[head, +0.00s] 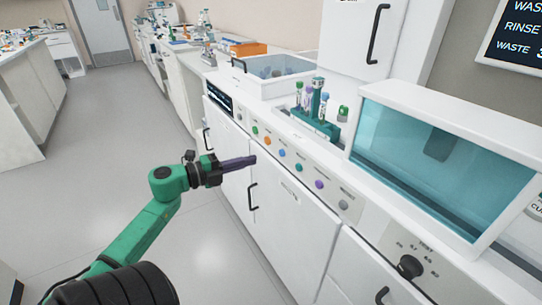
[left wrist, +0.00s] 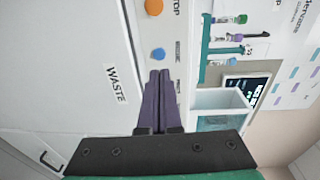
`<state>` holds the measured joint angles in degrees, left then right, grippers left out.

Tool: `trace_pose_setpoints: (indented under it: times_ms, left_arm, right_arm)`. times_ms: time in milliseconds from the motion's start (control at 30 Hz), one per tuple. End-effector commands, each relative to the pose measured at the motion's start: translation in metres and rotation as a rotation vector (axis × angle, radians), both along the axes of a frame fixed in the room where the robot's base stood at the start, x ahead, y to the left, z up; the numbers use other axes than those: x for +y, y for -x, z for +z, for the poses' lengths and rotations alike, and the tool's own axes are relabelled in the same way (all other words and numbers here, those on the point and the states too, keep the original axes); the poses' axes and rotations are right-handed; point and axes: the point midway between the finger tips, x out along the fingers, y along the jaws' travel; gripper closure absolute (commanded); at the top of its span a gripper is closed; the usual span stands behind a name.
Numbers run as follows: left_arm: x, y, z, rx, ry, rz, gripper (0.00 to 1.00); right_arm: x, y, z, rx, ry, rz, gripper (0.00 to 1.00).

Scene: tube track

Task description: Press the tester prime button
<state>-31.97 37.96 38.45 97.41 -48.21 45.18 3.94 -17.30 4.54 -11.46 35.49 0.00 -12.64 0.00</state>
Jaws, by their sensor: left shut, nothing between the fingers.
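The tester's front panel carries a slanted row of round buttons: green (head: 255,129), orange (head: 267,141), blue (head: 281,153), teal (head: 299,167), purple (head: 319,184) and grey. In the left wrist view, the orange button (left wrist: 153,6) is beside "STOP" and the blue button (left wrist: 158,54) has a small label. Another small label, seemingly "PRIME", lies beside my left fingers; its button is hidden behind them. My left gripper (head: 252,160) is shut and empty, its purple fingers pointing at the panel, left of the blue button in the head view. I cannot tell whether they touch.
A white cabinet door marked "WASTE" (left wrist: 115,84) lies below the panel, with black handles (head: 251,196) sticking out. A teal tube rack (head: 315,124) and a teal-windowed box (head: 420,150) stand above. A dial (head: 410,266) is at lower right. The floor at left is clear.

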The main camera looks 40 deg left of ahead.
Motion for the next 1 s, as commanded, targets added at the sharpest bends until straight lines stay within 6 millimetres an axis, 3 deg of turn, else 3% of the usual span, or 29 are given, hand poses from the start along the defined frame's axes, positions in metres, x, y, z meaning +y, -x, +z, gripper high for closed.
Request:
trace_pose_setpoints:
  times_ms: [200,333,1000]
  left_arm:
    - [-0.017,-0.045,-0.002,-0.003,-0.002,0.000,1.00]
    - [-0.024,-0.063,-0.004,-0.002,0.001,0.001,1.00]
    - [-0.032,-0.085,-0.005,-0.001,-0.001,0.002,1.00]
  right_arm:
    - [-0.001,-0.002,-0.002,-0.002,0.001,0.000,1.00]
    - [-0.001,-0.002,-0.002,-0.003,0.000,0.000,1.00]
    - [-0.001,-0.003,0.003,-0.005,0.001,0.000,1.00]
